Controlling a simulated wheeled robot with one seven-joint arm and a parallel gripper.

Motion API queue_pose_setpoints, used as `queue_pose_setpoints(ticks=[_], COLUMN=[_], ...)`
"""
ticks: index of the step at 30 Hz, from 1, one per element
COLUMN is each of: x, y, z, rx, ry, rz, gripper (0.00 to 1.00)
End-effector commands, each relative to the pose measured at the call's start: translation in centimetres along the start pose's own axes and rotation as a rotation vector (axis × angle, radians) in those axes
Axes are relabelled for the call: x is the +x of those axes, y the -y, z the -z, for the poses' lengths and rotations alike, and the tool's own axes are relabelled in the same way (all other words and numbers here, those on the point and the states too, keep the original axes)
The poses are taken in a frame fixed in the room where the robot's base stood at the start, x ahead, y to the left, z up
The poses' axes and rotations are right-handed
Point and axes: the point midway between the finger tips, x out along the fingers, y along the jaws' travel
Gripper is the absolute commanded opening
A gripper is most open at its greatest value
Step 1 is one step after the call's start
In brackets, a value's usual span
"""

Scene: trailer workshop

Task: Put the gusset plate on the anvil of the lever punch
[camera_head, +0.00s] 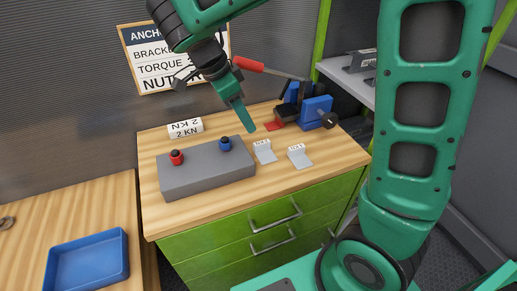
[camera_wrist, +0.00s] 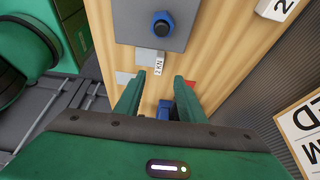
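The lever punch (camera_head: 290,95) stands at the back right of the wooden bench, with a red handle (camera_head: 248,64) on a long dark lever. A dark block (camera_head: 286,112) at its base may be the anvil. I cannot identify the gusset plate for certain; a small flat red piece (camera_head: 275,126) lies by the dark block and shows in the wrist view (camera_wrist: 190,84). My gripper (camera_head: 246,126) is above the bench, left of the punch, pointing down. In the wrist view its two fingers (camera_wrist: 159,76) are apart, with nothing seen between them.
A grey box (camera_head: 205,175) with red and blue knobs stands at the front left of the bench. Two small labelled metal brackets (camera_head: 264,152) (camera_head: 300,156) stand right of it. A white block (camera_head: 185,128) marked 2 KN lies behind. A blue tray (camera_head: 88,262) sits lower left.

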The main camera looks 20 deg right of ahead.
Motion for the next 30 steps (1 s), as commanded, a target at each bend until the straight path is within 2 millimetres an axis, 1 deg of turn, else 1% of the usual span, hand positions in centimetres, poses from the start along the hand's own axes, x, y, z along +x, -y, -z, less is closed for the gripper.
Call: queue_pose_setpoints(ticks=[9, 17, 24, 27, 30], x=[4.3, 6.0, 9.3, 10.2, 10.6], y=[0.0, 0.0, -0.2, -0.1, -0.1], z=[0.0, 0.1, 0.5, 0.5, 0.5], rx=[0.010, 0.011, 0.010, 0.011, 0.010], ry=[-0.002, -0.001, -0.002, -0.001, -0.001], rz=[-0.003, -0.002, -0.005, -0.003, -0.002], gripper=[0.36, 0.36, 0.36, 0.36, 0.36])
